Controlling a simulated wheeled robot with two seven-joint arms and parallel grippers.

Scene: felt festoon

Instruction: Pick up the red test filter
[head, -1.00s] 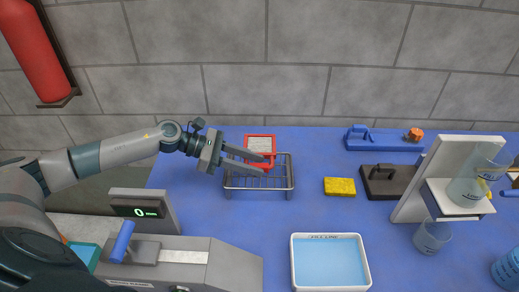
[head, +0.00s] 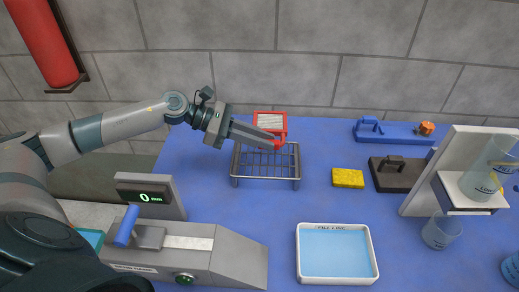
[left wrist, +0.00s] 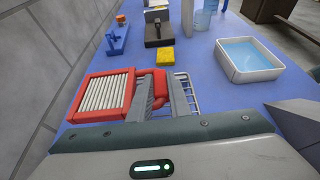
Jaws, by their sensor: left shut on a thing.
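The red test filter (head: 270,122) is a square red frame with a pale pleated face and a small red handle. It is just above the back of the wire rack (head: 267,180). My left gripper (head: 276,141) is shut on the filter's handle. In the left wrist view, the red filter (left wrist: 104,96) lies to the left of the finger tips (left wrist: 162,92), which pinch the handle. The wire rack (left wrist: 186,92) shows partly behind the fingers. My right gripper is not in view.
A yellow sponge (head: 348,178), a dark block with a handle (head: 388,176) and a blue tool (head: 385,132) lie to the right. A white tray with blue liquid (head: 335,272) is in front. A grey device with display (head: 185,255) stands front left. A white stand holds beakers at right.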

